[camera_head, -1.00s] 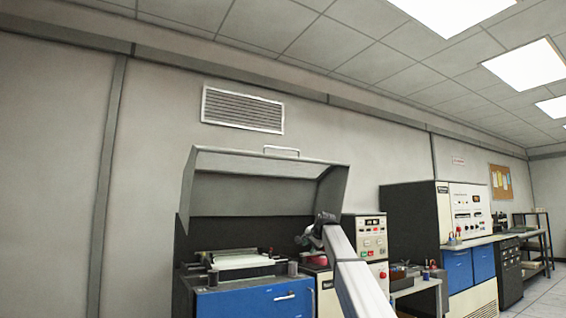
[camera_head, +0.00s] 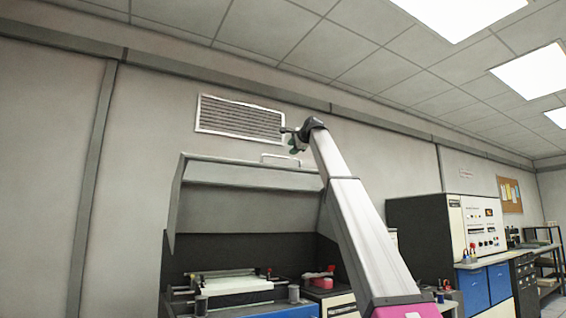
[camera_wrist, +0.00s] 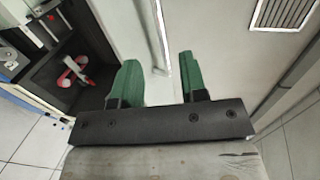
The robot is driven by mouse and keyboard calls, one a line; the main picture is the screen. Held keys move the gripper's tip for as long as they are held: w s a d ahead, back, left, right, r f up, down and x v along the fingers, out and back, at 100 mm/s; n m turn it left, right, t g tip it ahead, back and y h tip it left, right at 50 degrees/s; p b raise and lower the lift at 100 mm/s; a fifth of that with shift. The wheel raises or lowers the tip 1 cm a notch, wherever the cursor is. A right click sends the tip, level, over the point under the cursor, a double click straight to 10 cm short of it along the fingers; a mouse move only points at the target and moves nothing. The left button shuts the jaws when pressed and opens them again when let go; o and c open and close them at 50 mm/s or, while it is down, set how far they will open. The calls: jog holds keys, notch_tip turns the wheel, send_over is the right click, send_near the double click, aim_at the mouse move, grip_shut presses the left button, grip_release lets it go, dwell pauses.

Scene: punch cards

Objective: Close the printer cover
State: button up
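The printer's grey cover (camera_head: 245,203) stands raised over the printer in the head view, with a bar handle (camera_head: 281,160) on its top edge. The printer (camera_head: 243,310) has a blue front and a white paper sheet (camera_head: 237,284) inside. My gripper (camera_head: 290,137) is up beside the handle's right end in the picture, above the cover's top edge; I cannot tell its exact distance. In the wrist view my gripper (camera_wrist: 158,85) has two green fingers held apart with nothing between them. A pale bar or edge, possibly the handle, shows beyond the fingers.
A wall vent (camera_head: 240,119) is behind the cover. A red object (camera_head: 322,277) sits at the printer's right, and it also shows in the wrist view (camera_wrist: 70,75). Cabinets (camera_head: 445,225) stand farther right. The wall left of the printer is bare.

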aim_at(282, 158)
jog(key=x, duration=1)
jog(key=shift+w+a, duration=0.2)
jog(key=shift+w, duration=0.1)
jog(key=shift+f, duration=0.1)
grip_shut()
